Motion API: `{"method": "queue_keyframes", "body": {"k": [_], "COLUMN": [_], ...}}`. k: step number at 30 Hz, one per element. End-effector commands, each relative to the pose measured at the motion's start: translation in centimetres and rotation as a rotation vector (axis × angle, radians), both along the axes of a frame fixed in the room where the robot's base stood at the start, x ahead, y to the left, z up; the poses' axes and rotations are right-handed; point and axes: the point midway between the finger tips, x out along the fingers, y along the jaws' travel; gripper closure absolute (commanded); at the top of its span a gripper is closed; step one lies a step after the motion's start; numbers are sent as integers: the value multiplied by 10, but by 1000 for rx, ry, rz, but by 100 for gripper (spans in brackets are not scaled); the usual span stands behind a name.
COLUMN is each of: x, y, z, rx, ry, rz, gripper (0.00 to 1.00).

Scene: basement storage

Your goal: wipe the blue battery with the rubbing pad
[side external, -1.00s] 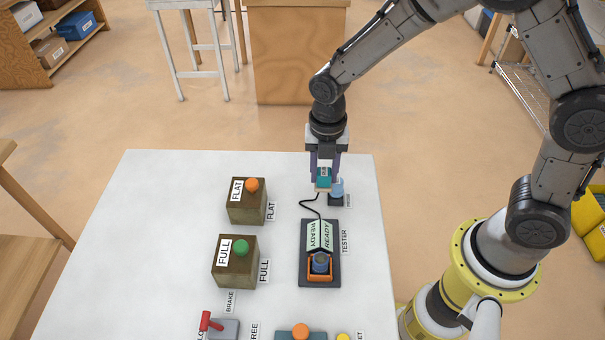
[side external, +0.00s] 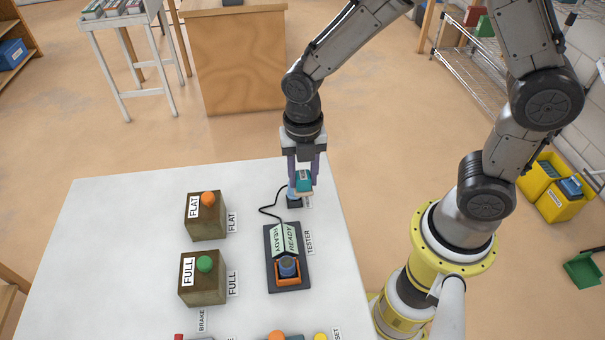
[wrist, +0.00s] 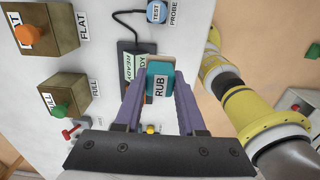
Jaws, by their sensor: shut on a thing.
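The blue battery (side external: 288,267) stands upright in the orange cradle of the dark tester (side external: 291,287). The rubbing pad (side external: 304,184) is a teal block with a pale underside and a RUB label; it also shows in the wrist view (wrist: 159,85). My gripper (side external: 304,177) is shut on the pad, its purple fingers on either side of it. In the wrist view the pad and my gripper (wrist: 160,92) hide the battery.
A FLAT box (side external: 207,222) with an orange knob and a FULL box (side external: 204,285) with a green knob stand left. The white table (side external: 120,240) is clear farther left.

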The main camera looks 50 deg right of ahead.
Motion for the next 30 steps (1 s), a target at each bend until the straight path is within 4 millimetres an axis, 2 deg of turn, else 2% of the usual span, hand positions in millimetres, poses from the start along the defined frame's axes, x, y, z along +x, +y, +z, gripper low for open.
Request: {"method": "queue_keyframes", "body": {"k": [5, 11, 17, 24, 30], "x": [0, -1, -14, -44, -65], "y": [0, 1, 46, 109, 138], "z": [0, 2, 10, 18, 21], "rx": [0, -3, -6, -4, 0], "ry": [0, 8, 11, 6, 0], "rz": [-15, -143, -208, -131, -26], "gripper": [100, 100, 100, 100, 100]}}
